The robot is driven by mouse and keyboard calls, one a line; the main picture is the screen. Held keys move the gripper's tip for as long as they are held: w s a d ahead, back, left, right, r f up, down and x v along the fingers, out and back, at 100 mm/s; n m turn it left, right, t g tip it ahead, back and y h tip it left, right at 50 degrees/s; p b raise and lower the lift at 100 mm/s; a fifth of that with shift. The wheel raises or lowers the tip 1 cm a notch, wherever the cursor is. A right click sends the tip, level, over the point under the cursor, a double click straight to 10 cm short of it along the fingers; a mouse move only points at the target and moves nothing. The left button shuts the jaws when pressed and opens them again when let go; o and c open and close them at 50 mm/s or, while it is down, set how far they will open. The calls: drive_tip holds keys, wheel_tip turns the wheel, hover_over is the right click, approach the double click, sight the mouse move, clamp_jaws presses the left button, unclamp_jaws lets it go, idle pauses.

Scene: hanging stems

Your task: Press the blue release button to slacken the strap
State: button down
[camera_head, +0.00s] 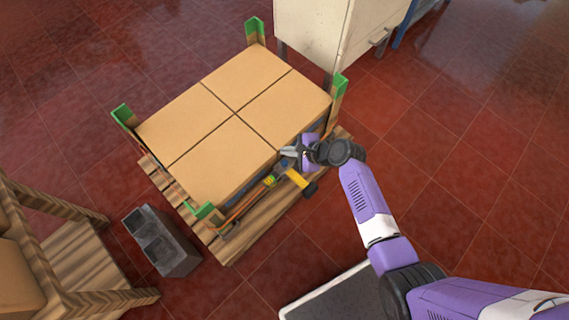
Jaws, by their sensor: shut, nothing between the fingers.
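An orange strap (246,203) runs low around a block of cardboard boxes (219,150) on a wooden pallet (237,245). A small yellow fitting (270,180) sits on the strap at the front side. A tiny bluish spot shows close to it, too small to tell whether it is the release button. A yellow handle-like part (297,179) with a dark end lies just right of it. My gripper (286,154) is shut and empty at the front right side of the boxes, just above these parts. I cannot tell whether it touches anything.
Green corner posts (340,87) stand at the load's corners. A white cabinet (328,35) is behind. A grey block-like bin (162,240) and a wooden rack (85,255) are at left. Red tiled floor (455,130) is clear at right.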

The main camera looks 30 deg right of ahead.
sight(287, 164)
drive_tip(key=shift+f+b, duration=2.3)
drive_tip(key=shift+f, duration=0.8)
drive_tip(key=shift+f, duration=0.15)
drive_tip(key=shift+f, duration=0.25)
drive_tip(key=shift+f+b, duration=0.55)
drive_tip(key=shift+f, duration=0.05)
drive_tip(key=shift+r, duration=0.1)
idle(0.5)
drive_tip(key=shift+r+p, duration=0.95)
drive_tip(key=shift+p, duration=0.2)
wheel_tip(287, 164, up, 5)
drive_tip(key=p, duration=0.5)
drive_tip(key=shift+r, duration=0.1)
